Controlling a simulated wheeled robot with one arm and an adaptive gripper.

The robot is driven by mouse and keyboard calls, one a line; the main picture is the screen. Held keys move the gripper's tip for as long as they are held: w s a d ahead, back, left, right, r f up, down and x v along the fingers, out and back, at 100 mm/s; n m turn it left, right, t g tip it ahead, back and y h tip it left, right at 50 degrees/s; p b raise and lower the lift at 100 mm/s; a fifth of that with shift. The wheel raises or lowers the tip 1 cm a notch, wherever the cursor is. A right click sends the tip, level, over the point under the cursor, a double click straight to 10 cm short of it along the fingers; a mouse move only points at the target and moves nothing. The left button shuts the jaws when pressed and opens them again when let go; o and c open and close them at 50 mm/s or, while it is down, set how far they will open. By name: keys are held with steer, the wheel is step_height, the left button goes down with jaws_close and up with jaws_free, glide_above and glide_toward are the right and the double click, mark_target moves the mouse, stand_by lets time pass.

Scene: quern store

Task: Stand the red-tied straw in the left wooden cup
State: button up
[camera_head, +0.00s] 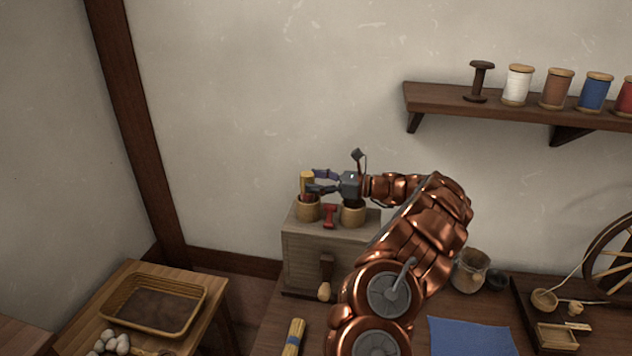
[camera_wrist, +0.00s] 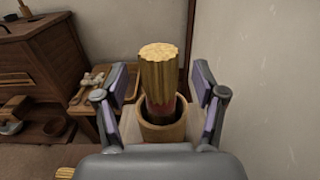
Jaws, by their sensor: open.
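The red-tied straw (camera_head: 306,181) is a yellow bundle with a red band low down. It stands close to upright in the left wooden cup (camera_head: 308,211), on top of the grey wooden box. In the wrist view the straw (camera_wrist: 160,72) rises from the cup (camera_wrist: 163,133), its red band just above the rim. My gripper (camera_head: 315,182) is open around the straw. In the wrist view my gripper (camera_wrist: 160,82) has a finger on each side, with gaps to the straw. The straw's foot is hidden inside the cup.
A right wooden cup (camera_head: 353,215) and a red spool-shaped piece (camera_head: 329,215) are also on the box (camera_head: 320,250). Another straw bundle (camera_head: 293,336) lies on the table. A shelf (camera_head: 510,103) with spools is at the right. A basket (camera_head: 190,316) stands at the lower left.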

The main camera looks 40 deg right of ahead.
steer(key=shift+d, duration=0.1)
steer(key=v, duration=1.1)
steer(key=shift+s+d, duration=0.25)
steer(key=shift+s, duration=0.1)
stand_by(0.5)
